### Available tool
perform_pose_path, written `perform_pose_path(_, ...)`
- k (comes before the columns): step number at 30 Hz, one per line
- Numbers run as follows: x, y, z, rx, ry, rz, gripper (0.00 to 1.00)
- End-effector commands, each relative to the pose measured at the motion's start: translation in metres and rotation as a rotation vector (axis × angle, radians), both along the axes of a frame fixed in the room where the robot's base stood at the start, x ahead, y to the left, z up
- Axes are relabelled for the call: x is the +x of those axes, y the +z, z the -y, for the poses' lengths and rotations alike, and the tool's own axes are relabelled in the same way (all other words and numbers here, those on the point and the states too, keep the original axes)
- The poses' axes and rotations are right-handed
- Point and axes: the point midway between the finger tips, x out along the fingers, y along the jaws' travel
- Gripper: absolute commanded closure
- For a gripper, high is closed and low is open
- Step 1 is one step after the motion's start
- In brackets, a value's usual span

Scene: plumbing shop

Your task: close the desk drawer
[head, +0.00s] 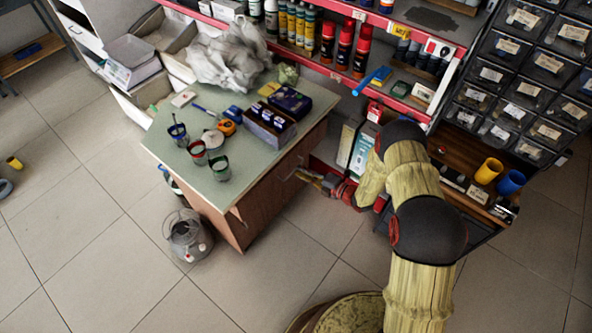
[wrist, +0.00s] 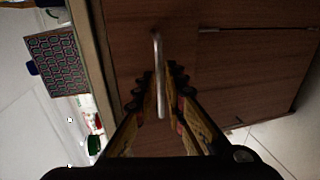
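The desk (head: 160,142) has a pale green top and a brown wooden body. The drawer front (wrist: 128,22) fills the middle of the wrist view, just below the desk top's edge. Its silver bar handle (wrist: 158,60) also shows in the head view (head: 302,175). I cannot tell how far the drawer stands out. My gripper (head: 318,181) is at the drawer side of the desk, close to the handle. In the wrist view my gripper (wrist: 162,78) is open, with its fingers on either side of the handle and gaps between.
Cups, tape and dark boxes (head: 270,122) stand on the desk top. A grey wire-guarded heater (head: 187,238) is on the floor by the desk. Shelves with cans (head: 345,45) and a bin rack (head: 540,65) stand behind.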

Motion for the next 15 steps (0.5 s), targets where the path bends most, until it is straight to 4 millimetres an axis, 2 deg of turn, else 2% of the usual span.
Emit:
perform_pose_path(1, 0.004, -0.003, -0.008, 0.000, 0.003, 0.002, 0.88)
perform_pose_path(6, 0.016, -0.007, -0.022, 0.000, 0.002, 0.002, 0.88)
perform_pose_path(15, 0.021, -0.007, -0.027, -0.001, 0.000, 0.001, 0.88)
